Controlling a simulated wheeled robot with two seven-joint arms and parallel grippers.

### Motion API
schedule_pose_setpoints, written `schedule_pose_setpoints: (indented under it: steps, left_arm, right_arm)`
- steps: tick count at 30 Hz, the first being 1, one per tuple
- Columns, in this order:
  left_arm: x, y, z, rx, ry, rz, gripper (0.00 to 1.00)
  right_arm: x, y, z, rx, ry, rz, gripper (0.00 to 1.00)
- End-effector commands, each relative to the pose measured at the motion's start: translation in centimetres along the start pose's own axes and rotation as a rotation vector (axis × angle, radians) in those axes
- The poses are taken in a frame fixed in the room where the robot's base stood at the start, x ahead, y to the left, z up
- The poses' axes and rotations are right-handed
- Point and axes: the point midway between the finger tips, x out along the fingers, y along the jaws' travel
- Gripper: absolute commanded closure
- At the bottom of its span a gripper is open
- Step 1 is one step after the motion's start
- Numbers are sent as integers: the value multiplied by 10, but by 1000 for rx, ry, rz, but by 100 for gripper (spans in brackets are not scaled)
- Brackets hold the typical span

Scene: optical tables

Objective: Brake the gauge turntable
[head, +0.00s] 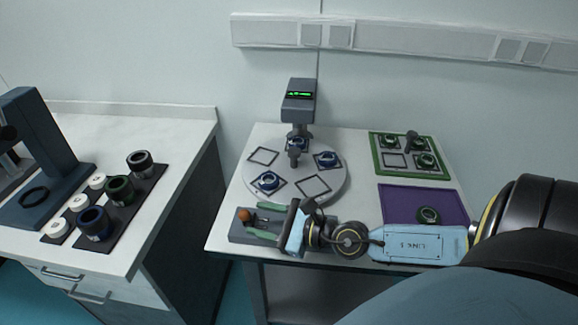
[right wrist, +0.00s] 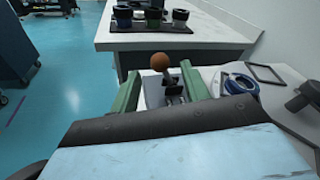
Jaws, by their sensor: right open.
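The gauge turntable (head: 292,188) is a round grey disc on the right table, with square outlined places, several of them holding blue ringed parts. A grey gauge with a green display (head: 299,94) stands at its back edge. In front of the disc is a grey box with a lever topped by an orange-brown knob (head: 244,215); the knob also shows in the right wrist view (right wrist: 160,61). My right gripper (head: 265,221) is open, its green fingers pointing left toward the lever. In the wrist view the knob stands between the two fingers, beyond the palm; contact cannot be told. My left gripper is not in view.
A green-framed tray (head: 374,157) with ringed parts and a dark knobbed piece stands at the back right. A purple mat (head: 398,207) with one dark ring lies before it. The left bench (head: 180,135) carries a dark rack of rings and white discs. A gap separates the tables.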

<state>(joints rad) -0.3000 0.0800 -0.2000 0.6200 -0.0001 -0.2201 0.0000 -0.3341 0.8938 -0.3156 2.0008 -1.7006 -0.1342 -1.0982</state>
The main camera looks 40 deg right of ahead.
Motion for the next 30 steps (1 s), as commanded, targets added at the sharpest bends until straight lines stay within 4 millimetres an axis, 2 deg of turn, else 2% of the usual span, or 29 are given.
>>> schedule_pose_setpoints:
  steps: [6,13,19,30]
  left_arm:
    - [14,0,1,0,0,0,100]
    - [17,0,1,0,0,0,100]
    - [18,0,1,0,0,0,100]
    - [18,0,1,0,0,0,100]
  right_arm:
    - [-34,2,-3,-3,4,5,54]
    - [-58,1,-2,-2,5,2,54]
    - [-66,1,0,1,1,3,54]
    - [-67,0,1,1,-1,2,54]
